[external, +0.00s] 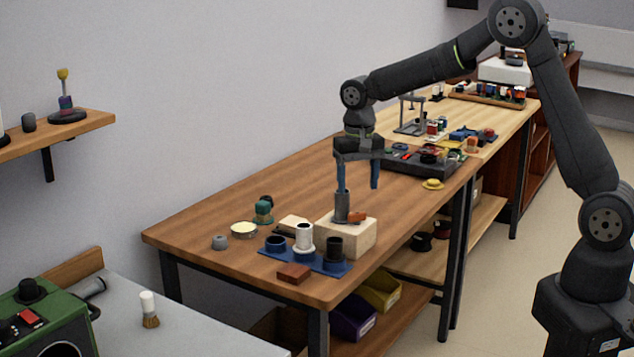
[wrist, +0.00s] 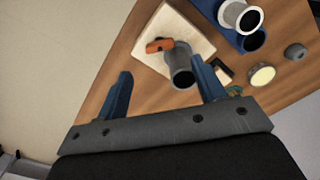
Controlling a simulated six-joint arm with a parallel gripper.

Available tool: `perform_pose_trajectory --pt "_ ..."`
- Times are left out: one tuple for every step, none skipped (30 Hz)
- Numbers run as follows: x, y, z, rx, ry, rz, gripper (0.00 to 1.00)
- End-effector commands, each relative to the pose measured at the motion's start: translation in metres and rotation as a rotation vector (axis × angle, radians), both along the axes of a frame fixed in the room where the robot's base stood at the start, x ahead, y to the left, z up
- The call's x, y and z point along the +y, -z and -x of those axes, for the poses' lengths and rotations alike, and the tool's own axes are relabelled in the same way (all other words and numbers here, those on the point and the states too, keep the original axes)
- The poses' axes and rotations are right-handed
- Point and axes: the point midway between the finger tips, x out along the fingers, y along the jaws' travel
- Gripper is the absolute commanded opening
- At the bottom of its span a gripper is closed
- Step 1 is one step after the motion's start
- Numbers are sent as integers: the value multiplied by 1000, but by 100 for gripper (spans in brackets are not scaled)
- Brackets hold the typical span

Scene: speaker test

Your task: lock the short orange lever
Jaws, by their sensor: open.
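The short orange lever (external: 357,217) sticks out from the side of a grey cylinder (external: 341,208) on a pale wooden block (external: 352,240). In the wrist view the lever (wrist: 159,45) lies at the upper left of the cylinder (wrist: 181,72), on the block (wrist: 196,36). My gripper (external: 358,188) is open and empty, pointing down above the block. In the wrist view its blue fingers (wrist: 161,68) are spread either side of the cylinder's near end. Whether a finger touches the cylinder I cannot tell.
A blue base (external: 283,257) with a white spool (external: 304,237) and dark cups stands left of the block. A red-brown block (external: 294,274) lies in front. A teal-topped item (external: 263,211) and round tin (external: 244,229) sit farther left. A dark tray (external: 425,160) is behind.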

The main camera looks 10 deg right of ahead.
Motion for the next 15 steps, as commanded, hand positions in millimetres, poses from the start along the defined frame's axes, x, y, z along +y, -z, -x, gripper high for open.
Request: perform_pose_trajectory --pt "0 -14 -1 -4 0 -3 64" --pt "0 -22 0 -4 0 -3 64" --pt "1 -32 -1 -4 0 -3 64" --pt "1 -39 -1 -4 0 -3 64" --pt "0 -46 0 -3 0 -2 64" --pt "0 -55 0 -4 0 -3 64" --pt "0 -62 0 -3 0 -2 64" --pt "1 -67 -1 -3 0 -2 64" --pt "0 -74 0 -2 0 -1 64" --pt "0 -80 0 -3 0 -2 64" --pt "0 -84 0 -2 0 -2 64" --pt "0 -89 0 -2 0 -1 64" --pt "0 -93 0 -2 0 -1 64" --pt "0 -95 0 -1 0 -1 64" --pt "0 -98 0 0 0 0 64"
